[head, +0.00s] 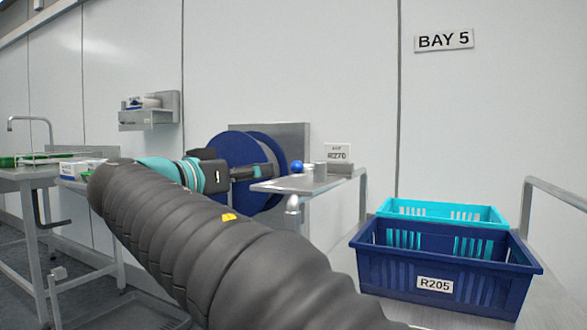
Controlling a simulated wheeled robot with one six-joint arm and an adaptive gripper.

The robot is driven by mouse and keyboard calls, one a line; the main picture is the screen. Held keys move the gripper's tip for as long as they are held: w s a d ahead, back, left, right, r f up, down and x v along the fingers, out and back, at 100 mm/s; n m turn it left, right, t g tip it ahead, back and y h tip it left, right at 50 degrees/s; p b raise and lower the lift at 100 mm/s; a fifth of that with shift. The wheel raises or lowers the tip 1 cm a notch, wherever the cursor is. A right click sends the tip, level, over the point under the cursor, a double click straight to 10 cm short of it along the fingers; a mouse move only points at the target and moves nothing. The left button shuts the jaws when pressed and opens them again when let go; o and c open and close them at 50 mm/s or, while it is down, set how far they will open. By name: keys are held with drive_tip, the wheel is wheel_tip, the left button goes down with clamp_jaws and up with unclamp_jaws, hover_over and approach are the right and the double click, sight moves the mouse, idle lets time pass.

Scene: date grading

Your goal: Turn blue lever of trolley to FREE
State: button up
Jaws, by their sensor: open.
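My gripper (270,171) is at the end of my grey sleeved arm, past a teal band, in front of a large dark blue drum. It points right and looks open and empty, though its fingers are small and partly lost against the drum. A blue round knob (297,167) shows just right of the fingertips, above a grey metal table top (290,184). I cannot tell whether this knob belongs to the blue lever. No lever shaft and no FREE marking can be made out. I cannot clearly tell which structure is the trolley.
A dark blue crate (450,262) labelled R205 and a teal crate (442,211) stand at the right, beside a metal rail (555,188). A sign (338,153) reading R270 stands behind the knob. A sink bench (25,172) is at the left. My arm hides the lower middle.

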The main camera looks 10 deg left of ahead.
sight(293, 168)
drive_tip(key=x, duration=1.2)
drive_tip(key=shift+w+d+p, duration=0.1)
drive_tip(key=shift+p, duration=0.3)
clamp_jaws()
